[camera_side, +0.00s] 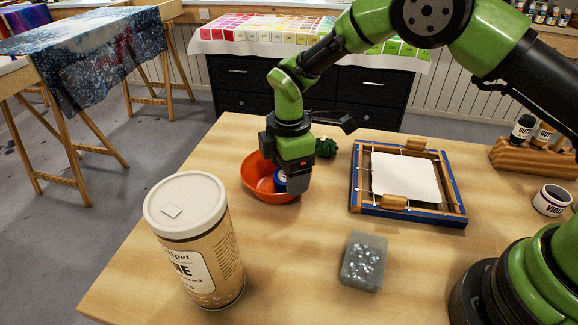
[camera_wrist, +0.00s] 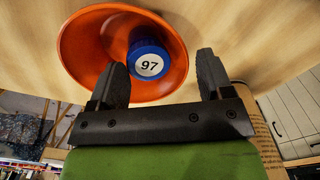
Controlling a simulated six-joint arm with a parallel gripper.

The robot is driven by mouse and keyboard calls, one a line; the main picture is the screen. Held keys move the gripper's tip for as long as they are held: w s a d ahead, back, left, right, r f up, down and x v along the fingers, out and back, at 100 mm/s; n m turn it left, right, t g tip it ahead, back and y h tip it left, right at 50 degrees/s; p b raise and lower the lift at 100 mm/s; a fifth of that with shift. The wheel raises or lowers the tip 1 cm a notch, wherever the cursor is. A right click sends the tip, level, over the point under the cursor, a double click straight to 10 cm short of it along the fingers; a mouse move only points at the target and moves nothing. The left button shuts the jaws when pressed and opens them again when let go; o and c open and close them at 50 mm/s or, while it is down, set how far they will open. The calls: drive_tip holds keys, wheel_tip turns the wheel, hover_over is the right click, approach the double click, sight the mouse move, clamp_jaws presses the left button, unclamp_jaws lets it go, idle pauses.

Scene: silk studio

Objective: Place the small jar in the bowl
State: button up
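The orange bowl (camera_side: 258,178) stands on the wooden table, left of the middle in the side view; it also shows in the wrist view (camera_wrist: 84,52). The small jar (camera_side: 280,180) has a blue body and a white top marked 97, seen clearly in the wrist view (camera_wrist: 149,63). It is inside the bowl, toward one side. My gripper (camera_side: 298,188) is low over the bowl's right side. In the wrist view my gripper (camera_wrist: 160,80) has its two fingers wide apart, with the jar in sight beyond and between them. The fingers appear clear of the jar.
A large lidded canister (camera_side: 200,245) stands front left of the bowl. A blue-edged frame with white paper (camera_side: 405,178) lies to the right. A grey translucent block (camera_side: 363,260) lies in front.

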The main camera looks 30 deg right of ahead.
drive_tip(key=s+d+r+m+t, duration=0.1)
drive_tip(key=s+d+r+m, duration=0.1)
drive_tip(key=r, duration=0.8)
drive_tip(key=s+d+r+m, duration=0.1)
drive_tip(key=d+r+m, duration=0.1)
drive_tip(key=r, duration=0.8)
drive_tip(key=s+d+r+m+t+y, duration=0.2)
drive_tip(key=s+d+r+m+t, duration=0.15)
drive_tip(key=s+r+m, duration=0.35)
drive_tip(key=s+d+f+m+t, duration=0.2)
drive_tip(key=s+m, duration=0.7)
drive_tip(key=s, duration=0.5)
drive_tip(key=shift+d+t, duration=0.35)
drive_tip(key=shift+d, duration=0.5)
